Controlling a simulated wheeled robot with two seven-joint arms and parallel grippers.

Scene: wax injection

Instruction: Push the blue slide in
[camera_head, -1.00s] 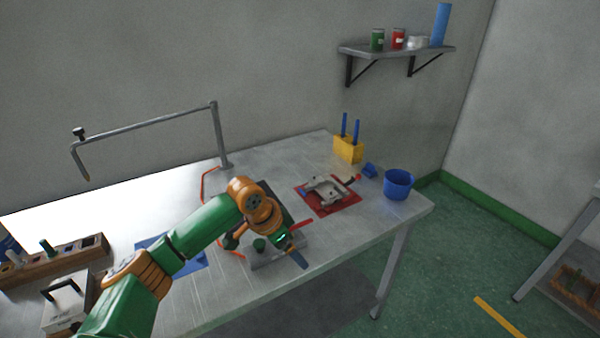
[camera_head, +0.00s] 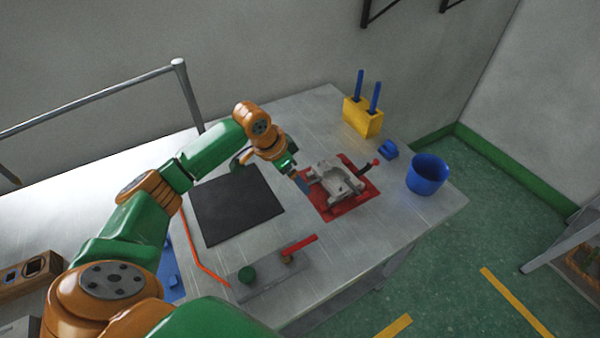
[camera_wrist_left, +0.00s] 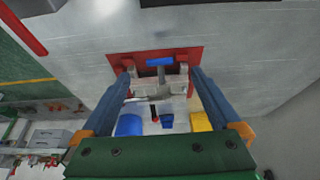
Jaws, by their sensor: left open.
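A grey metal fixture (camera_head: 334,180) sits on a red mat (camera_head: 332,214) on the table. The left wrist view shows the fixture (camera_wrist_left: 158,82) between my blue fingers, with a blue block (camera_wrist_left: 160,61), which looks like the blue slide, at its edge on the red mat (camera_wrist_left: 197,54). My left gripper (camera_head: 302,185) is open and empty beside the left side of the fixture; its fingers (camera_wrist_left: 161,74) appear on both sides of the fixture. Whether they touch it I cannot tell. In the head view the slide is hidden or merges with my blue fingers. My right gripper is out of view.
A black mat (camera_head: 237,204) lies left of the fixture. A red-tipped lever (camera_head: 375,162), a small blue piece (camera_head: 388,150), a blue bucket (camera_head: 428,174) and a yellow block (camera_head: 362,117) stand to the right and behind.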

